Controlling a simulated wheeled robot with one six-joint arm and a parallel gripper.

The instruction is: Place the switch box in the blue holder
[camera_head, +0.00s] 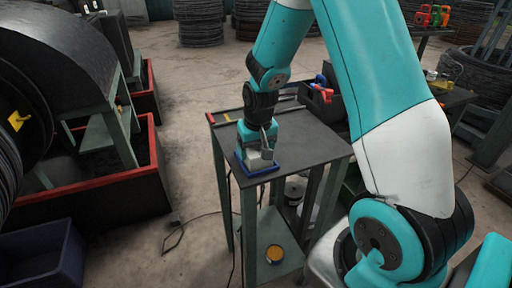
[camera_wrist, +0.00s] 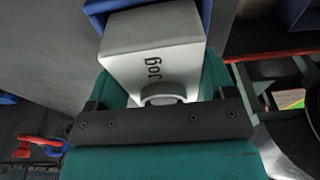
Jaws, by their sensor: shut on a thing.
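The switch box is a pale grey-white box (camera_head: 257,161), marked "jog" on the side that shows in the wrist view (camera_wrist: 150,50). My gripper (camera_head: 260,146) points down over the near left corner of the table and is shut on the box; its jaws also show in the wrist view (camera_wrist: 163,100). The blue holder (camera_head: 262,171) is a shallow blue tray directly under the box. Its blue edge shows beyond the box in the wrist view (camera_wrist: 108,5). The box's underside is hidden, so I cannot tell whether it rests on the holder's floor.
The dark table (camera_head: 310,148) is mostly bare on the right. A dark bin with red and blue tools (camera_head: 320,98) stands at its back. Red-edged troughs (camera_head: 100,192) and a large drum stand left. A yellow-topped can (camera_head: 274,254) sits on the lower shelf.

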